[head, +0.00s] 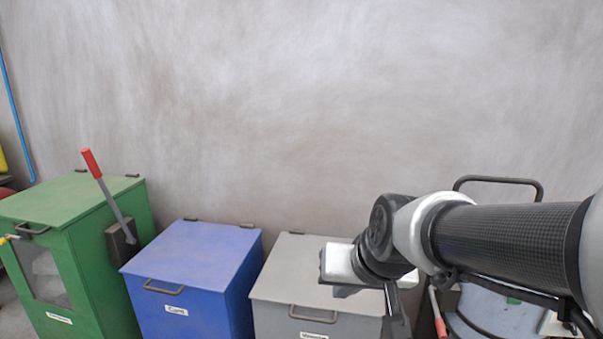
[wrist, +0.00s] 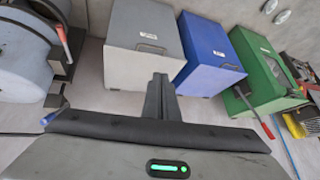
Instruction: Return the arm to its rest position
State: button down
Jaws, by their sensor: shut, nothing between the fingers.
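My arm reaches in from the right side of the head view. My gripper (head: 399,322) points downward at its end, in front of the grey bin's right side, and its tips run out of the frame. In the wrist view my gripper (wrist: 160,80) shows its two dark fingers together, with nothing between them. The fingers overlap the grey bin in the picture; I cannot tell the exact gap, but no contact shows.
A green cabinet (head: 62,216) with a red-handled lever (head: 104,190), a blue bin (head: 190,265) and a grey bin (head: 300,275) stand along the wall. A pale blue round machine (head: 500,318) stands at the right, partly behind my arm. The space above the bins is clear.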

jog(key=s+d+r+g+h, duration=0.1)
jog(key=s+d, duration=0.2)
jog(key=s, duration=0.3)
jog(key=s+d+r+h, duration=0.1)
jog(key=s+d, duration=0.3)
jog(key=s, duration=0.3)
notch_tip(320, 180, up, 25)
jog(key=p, duration=2.5)
jog(key=shift+a, duration=0.15)
jog(key=shift+s, duration=0.1)
